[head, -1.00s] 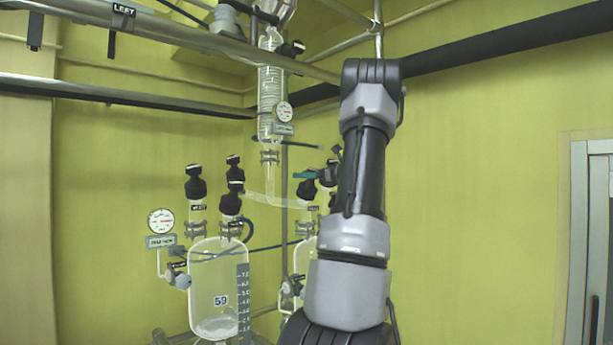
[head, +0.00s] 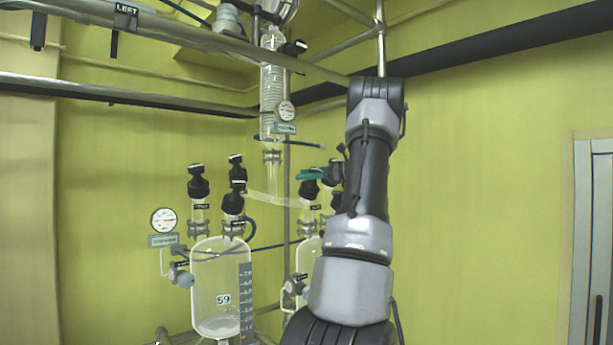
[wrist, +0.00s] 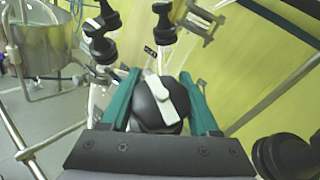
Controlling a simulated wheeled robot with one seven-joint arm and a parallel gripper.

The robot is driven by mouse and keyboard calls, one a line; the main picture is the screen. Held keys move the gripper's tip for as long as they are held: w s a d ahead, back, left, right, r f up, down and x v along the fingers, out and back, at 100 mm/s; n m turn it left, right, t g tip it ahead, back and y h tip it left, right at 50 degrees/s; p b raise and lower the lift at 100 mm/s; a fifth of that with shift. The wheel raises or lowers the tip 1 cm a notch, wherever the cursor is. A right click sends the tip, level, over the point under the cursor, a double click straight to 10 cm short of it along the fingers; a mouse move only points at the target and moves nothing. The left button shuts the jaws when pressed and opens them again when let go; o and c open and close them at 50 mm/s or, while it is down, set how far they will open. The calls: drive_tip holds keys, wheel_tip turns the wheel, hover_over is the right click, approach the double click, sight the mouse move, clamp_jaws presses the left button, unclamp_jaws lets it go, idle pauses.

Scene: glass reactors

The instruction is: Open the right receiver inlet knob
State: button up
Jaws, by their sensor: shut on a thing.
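The right receiver (head: 307,254) is a clear glass vessel, partly hidden behind my arm. A black round knob with a white bar handle (wrist: 168,100) sits between the teal fingers of my gripper (wrist: 158,82) in the wrist view. The fingers are shut on the knob, one on each side. In the head view my gripper (head: 312,174) is at the black cap (head: 309,190) on top of the right receiver, and my arm hides part of it. The inlet label near it is too small to read.
The left receiver (head: 218,275), marked 59, stands to the left with several black knobs (head: 198,183) on its necks and a gauge (head: 163,220). A glass condenser (head: 272,90) hangs above. Metal rails (head: 180,90) cross overhead.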

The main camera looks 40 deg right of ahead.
drive_tip(key=o, duration=1.4)
wheel_tip(320, 180, up, 10)
